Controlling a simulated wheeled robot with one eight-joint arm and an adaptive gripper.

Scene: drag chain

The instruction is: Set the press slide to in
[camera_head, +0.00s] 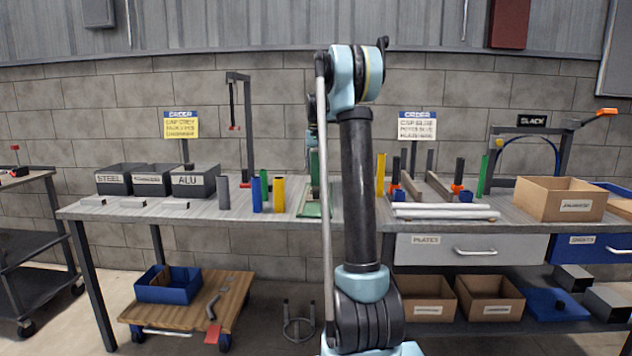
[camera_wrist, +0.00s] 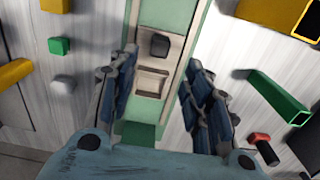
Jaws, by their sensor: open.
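The green press (camera_head: 314,200) stands on the workbench near its middle, mostly hidden behind my arm in the head view. In the wrist view the press (camera_wrist: 150,108) runs up the middle as a green body with a pale grooved track (camera_wrist: 152,82). A small dark block (camera_wrist: 159,45) sits in the upper part of the track; I cannot tell for sure whether it is the slide. My gripper (camera_wrist: 158,62) is open over the press, with one blue finger on each side of it and nothing held. In the head view my gripper is hidden.
Grey, blue, green and yellow tubes stand left of the press, with labelled bins (camera_head: 196,182) further left. White rods (camera_head: 445,212) and a cardboard box (camera_head: 560,198) lie to the right. In the wrist view a green tube (camera_wrist: 278,96) lies right of my fingers.

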